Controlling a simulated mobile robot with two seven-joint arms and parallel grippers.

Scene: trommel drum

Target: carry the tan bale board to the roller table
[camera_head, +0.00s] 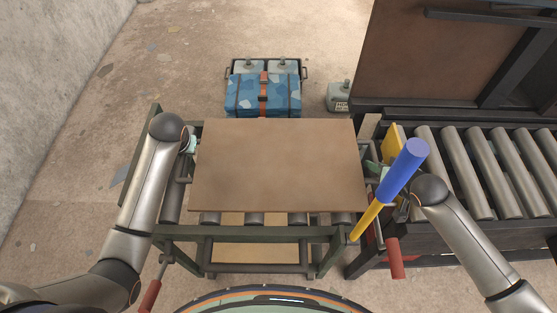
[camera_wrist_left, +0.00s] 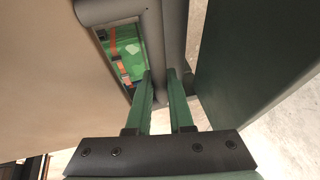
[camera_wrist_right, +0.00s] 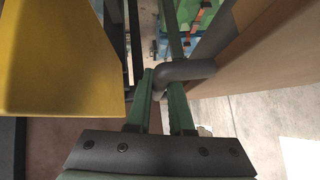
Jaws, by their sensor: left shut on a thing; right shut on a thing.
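The tan bale board (camera_head: 275,165) lies flat in the head view, over a low frame with grey rollers, the roller table (camera_head: 255,234). Roller ends show past the board's front edge; I cannot tell whether the board touches them. My left gripper (camera_head: 189,146) is at the board's left edge; in the left wrist view its green fingers (camera_wrist_left: 163,88) close on a dark tube handle (camera_wrist_left: 172,35). My right gripper (camera_head: 372,168) is at the right edge; in the right wrist view its fingers (camera_wrist_right: 163,86) close on a bent dark handle (camera_wrist_right: 185,70) on the board's side.
A blue-and-yellow post (camera_head: 403,170) stands close to my right gripper, with a yellow plate (camera_head: 392,145) behind it. A larger roller conveyor (camera_head: 480,165) is at right. A strapped blue bale (camera_head: 262,95) sits behind the board. Red levers (camera_head: 395,258) flank the front.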

